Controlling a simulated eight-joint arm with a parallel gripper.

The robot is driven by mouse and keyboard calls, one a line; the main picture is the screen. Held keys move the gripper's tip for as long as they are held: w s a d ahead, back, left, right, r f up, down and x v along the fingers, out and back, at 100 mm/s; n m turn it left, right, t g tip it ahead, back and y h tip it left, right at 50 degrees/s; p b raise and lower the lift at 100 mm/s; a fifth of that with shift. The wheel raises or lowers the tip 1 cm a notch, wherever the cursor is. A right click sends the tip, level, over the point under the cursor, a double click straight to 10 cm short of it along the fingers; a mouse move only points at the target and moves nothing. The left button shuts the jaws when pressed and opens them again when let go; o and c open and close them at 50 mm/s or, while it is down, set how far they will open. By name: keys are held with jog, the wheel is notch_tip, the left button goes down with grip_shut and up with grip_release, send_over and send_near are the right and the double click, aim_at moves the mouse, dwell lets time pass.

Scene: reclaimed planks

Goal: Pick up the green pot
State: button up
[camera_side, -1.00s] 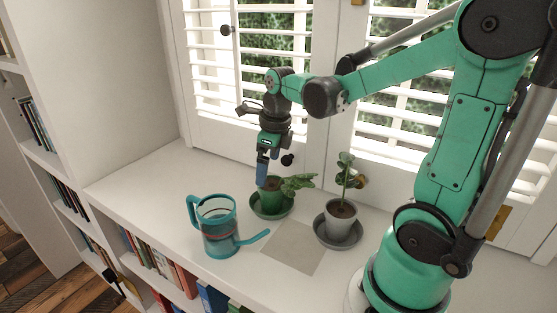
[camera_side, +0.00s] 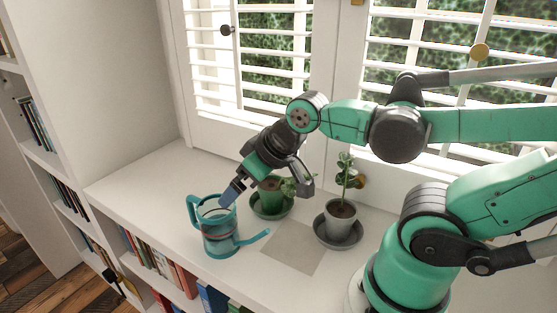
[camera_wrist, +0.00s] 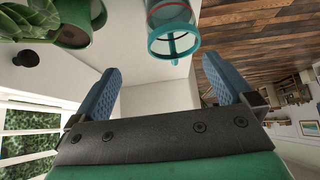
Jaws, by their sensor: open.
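The green pot (camera_side: 269,200) stands upright in a green saucer (camera_side: 268,214) on the white ledge, its leafy plant partly hidden behind my gripper. In the wrist view the green pot (camera_wrist: 78,30) shows at the top left, with leaves (camera_wrist: 28,20) beside it. My gripper (camera_side: 229,196) is open and tilted down to the left, in front of the pot in the side view. Its fingertips appear over the watering can's rim; contact cannot be told. In the wrist view nothing is between the fingers of my gripper (camera_wrist: 157,68).
A teal watering can (camera_side: 219,238) stands left of the pot; it also shows in the wrist view (camera_wrist: 172,28). A grey pot (camera_side: 340,219) with a seedling stands in a grey saucer to the right. A grey square (camera_side: 292,250) lies clear in front. Shuttered windows stand behind.

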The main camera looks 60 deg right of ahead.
dwell(0.3)
jog(key=n+g+y, duration=0.3)
jog(key=n, duration=0.4)
send_over(272, 185)
jog(key=s, duration=0.2)
jog(key=f, duration=0.4)
jog(key=shift+s+d+f, duration=0.1)
jog(key=shift+d+f, duration=0.1)
jog(key=shift+f, duration=0.2)
jog(key=shift+x, duration=2.75)
jog(key=shift+d, duration=0.1)
jog(key=shift+c, duration=0.2)
grip_shut()
jog(key=shift+r, duration=0.1)
notch_tip(272, 185, up, 23)
